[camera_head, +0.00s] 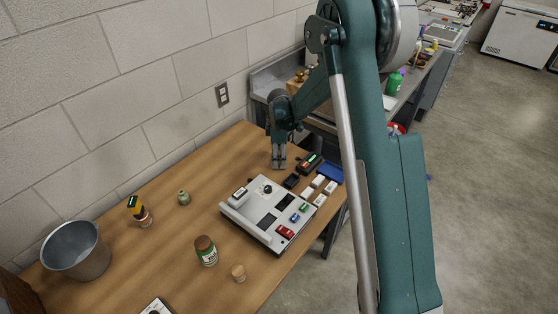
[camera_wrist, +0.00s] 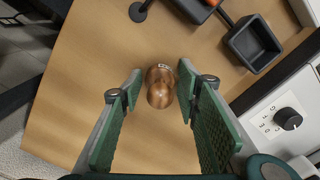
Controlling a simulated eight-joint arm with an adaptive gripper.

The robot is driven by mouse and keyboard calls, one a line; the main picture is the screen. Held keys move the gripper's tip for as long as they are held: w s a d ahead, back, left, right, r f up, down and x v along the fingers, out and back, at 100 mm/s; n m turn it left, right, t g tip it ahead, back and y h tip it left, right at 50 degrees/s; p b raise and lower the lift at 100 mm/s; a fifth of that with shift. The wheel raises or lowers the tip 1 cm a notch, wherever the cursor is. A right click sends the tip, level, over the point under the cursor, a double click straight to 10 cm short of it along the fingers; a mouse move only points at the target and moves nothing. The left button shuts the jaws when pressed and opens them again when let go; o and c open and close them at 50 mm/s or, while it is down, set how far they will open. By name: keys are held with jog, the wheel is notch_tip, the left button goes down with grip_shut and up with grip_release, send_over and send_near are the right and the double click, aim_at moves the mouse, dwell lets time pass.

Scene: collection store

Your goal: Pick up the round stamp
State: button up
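The round stamp (camera_wrist: 160,86), a brown wooden knob shape with a small pale marking at its top edge, is on the wooden table in the wrist view. In the head view my gripper (camera_head: 279,165) points down at the far end of the table, beyond the grey-white device. I cannot make out the stamp there; the fingers seem to hide it.
The grey-white device (camera_head: 235,215) with a dial (camera_wrist: 288,119) stands close by. A black open box (camera_wrist: 252,45) and a red-and-black device (camera_head: 309,163) are near my gripper. A jar (camera_head: 206,252), a bottle (camera_head: 139,212) and a metal bucket (camera_head: 82,262) stand farther away.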

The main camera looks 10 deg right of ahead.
jog(key=c, duration=0.6)
jog(key=shift+o, duration=0.2)
jog(key=shift+r, duration=0.1)
jog(key=shift+r+p, duration=0.9)
jog(key=shift+r, duration=4)
